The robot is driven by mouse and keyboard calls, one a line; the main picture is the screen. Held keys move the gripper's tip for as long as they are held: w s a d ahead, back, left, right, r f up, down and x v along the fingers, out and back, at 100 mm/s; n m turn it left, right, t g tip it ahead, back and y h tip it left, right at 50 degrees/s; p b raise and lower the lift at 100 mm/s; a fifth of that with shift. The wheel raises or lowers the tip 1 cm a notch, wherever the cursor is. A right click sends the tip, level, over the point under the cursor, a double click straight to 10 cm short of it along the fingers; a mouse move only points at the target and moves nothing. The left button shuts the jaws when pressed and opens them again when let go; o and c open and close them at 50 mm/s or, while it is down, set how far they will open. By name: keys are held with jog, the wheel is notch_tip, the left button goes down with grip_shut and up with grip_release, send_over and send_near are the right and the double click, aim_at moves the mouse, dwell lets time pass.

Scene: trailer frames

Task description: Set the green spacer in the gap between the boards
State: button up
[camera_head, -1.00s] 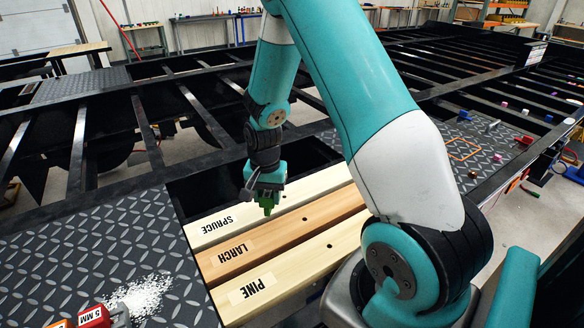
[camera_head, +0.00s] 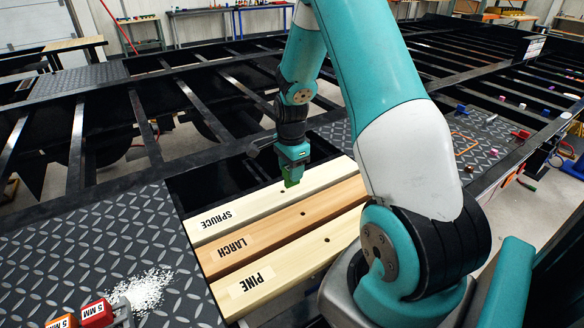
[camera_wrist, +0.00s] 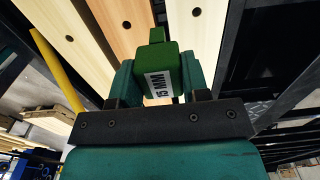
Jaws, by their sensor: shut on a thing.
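My gripper (camera_head: 291,172) is shut on the green spacer (camera_head: 291,182) and holds it above the spruce board (camera_head: 243,207). In the wrist view the green spacer (camera_wrist: 166,70) sits between the two fingers and bears a "15 MM" label. The larch board (camera_head: 285,227) lies in the middle and the pine board (camera_head: 300,258) lies nearest to me. The boards lie side by side with narrow dark lines between them. In the wrist view, the spacer overlaps the larch board (camera_wrist: 118,30). I cannot tell its height above the boards.
Red and orange "5 MM" blocks (camera_head: 95,314) stand at the lower left beside white granules (camera_head: 143,290) on the tread plate (camera_head: 90,255). Open gaps between black frame beams lie behind the boards. Several small coloured pieces lie on the right tread plate (camera_head: 470,135).

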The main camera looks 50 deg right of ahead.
aim_at(291, 185)
jog(key=shift+f+b, duration=1.8)
jog(key=shift+f, duration=1)
jog(key=shift+f+b, duration=1.1)
jog(key=shift+f, duration=0.9)
jog(key=o, duration=1)
jog(key=shift+r, duration=0.1)
notch_tip(291, 185, up, 17)
jog(key=shift+r+b, duration=0.2)
jog(key=shift+b, duration=0.55)
